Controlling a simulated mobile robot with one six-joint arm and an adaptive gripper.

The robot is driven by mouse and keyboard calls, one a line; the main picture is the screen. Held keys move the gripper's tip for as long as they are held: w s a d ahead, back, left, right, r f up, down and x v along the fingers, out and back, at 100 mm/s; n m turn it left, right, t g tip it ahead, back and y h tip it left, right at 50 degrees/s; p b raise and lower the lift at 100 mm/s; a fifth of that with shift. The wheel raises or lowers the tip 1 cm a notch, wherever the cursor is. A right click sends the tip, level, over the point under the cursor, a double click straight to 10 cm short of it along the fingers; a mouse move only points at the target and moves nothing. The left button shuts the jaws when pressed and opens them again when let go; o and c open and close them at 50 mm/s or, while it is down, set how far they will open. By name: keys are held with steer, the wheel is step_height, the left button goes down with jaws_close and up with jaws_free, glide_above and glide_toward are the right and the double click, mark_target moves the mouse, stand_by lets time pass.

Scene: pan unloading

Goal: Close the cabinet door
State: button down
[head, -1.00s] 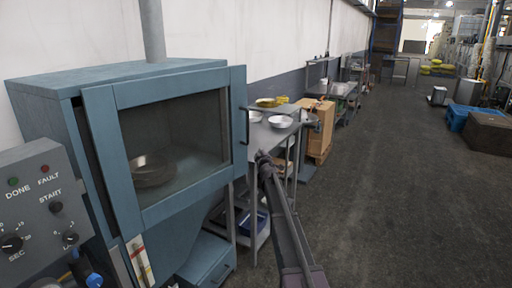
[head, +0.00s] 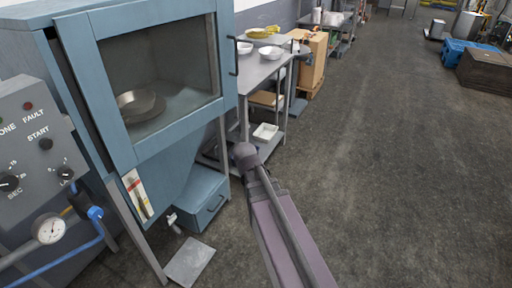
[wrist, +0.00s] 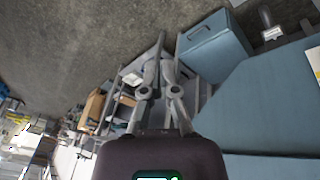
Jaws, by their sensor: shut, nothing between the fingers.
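The blue cabinet (head: 28,12) stands at the left in the head view. Its framed, windowed door (head: 180,125) sits proud of the cabinet body, with a dark gap along its left edge, so it looks ajar. A dark handle (head: 236,50) is on the door's right side. A round metal pan (head: 138,104) shows through the window. My arm reaches up from the bottom, right of the cabinet; my gripper cannot be made out there. In the wrist view my gripper (wrist: 160,62) is shut and empty, beside blue cabinet panels (wrist: 255,105). Contact with the door is not visible.
A metal table (head: 262,72) with white bowls stands behind the door's handle side. A blue drawer box (head: 205,195) is below the cabinet. A control panel (head: 30,135) and gauge (head: 48,228) are at the left. The floor (head: 390,150) at the right is clear.

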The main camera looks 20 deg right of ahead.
steer(key=s+a+g+y, duration=0.2)
steer(key=s+a, duration=0.3)
steer(key=s, duration=0.4)
steer(key=shift+s+f+g, duration=0.4)
steer(key=shift+f, duration=0.05)
